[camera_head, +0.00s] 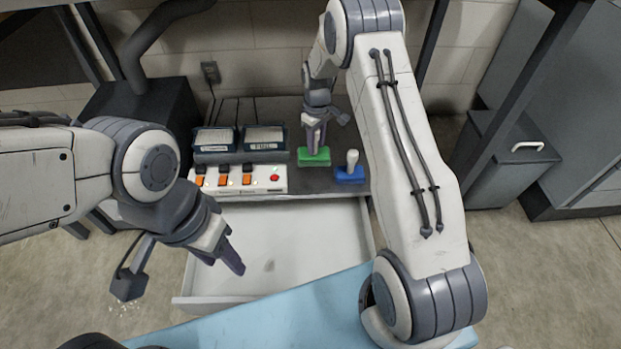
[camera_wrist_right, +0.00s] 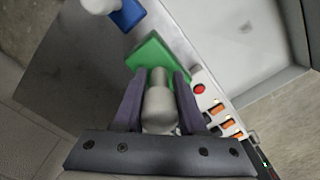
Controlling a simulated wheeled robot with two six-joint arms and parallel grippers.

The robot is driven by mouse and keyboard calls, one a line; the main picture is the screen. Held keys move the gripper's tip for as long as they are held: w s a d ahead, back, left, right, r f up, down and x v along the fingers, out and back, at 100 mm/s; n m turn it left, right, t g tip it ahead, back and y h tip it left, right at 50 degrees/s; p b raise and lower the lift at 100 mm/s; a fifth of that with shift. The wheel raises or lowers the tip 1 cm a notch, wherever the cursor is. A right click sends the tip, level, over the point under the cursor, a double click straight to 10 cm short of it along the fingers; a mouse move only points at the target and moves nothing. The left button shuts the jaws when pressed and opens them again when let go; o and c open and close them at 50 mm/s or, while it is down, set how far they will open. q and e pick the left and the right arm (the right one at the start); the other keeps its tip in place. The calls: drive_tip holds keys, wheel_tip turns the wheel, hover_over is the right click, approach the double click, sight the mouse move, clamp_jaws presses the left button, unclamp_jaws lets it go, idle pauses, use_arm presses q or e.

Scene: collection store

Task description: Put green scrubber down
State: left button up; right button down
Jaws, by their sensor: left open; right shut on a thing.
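The green scrubber (camera_head: 313,157) is at the dark bench top, right of the white switch panel. My right gripper (camera_head: 314,140) reaches down from above and is shut on its handle. In the right wrist view the scrubber's green block (camera_wrist_right: 158,60) and pale grey handle (camera_wrist_right: 159,98) show between the fingers of my right gripper (camera_wrist_right: 158,85). I cannot tell whether the block touches the bench top. My left gripper (camera_head: 238,262) is open and empty, in front of the bench and above the open drawer.
A blue scrubber (camera_head: 349,174) with a pale handle stands right of the green one. The switch panel (camera_head: 240,180) with orange switches and a red button is to the left. Two meters (camera_head: 264,139) stand behind it. A white drawer (camera_head: 300,245) is pulled open, empty.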

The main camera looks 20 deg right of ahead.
sight(315, 155)
wheel_tip(315, 155, down, 5)
drive_tip(key=shift+w+a+f+b, duration=0.1)
drive_tip(key=shift+w+a+b, duration=0.05)
drive_tip(key=shift+b, duration=0.95)
wheel_tip(315, 155, down, 5)
drive_tip(key=shift+r+b, duration=0.2)
drive_tip(key=shift+b, duration=0.95)
drive_tip(key=shift+f, duration=0.2)
drive_tip(key=shift+c, duration=2.3)
unclamp_jaws()
drive_tip(key=shift+r, duration=0.1)
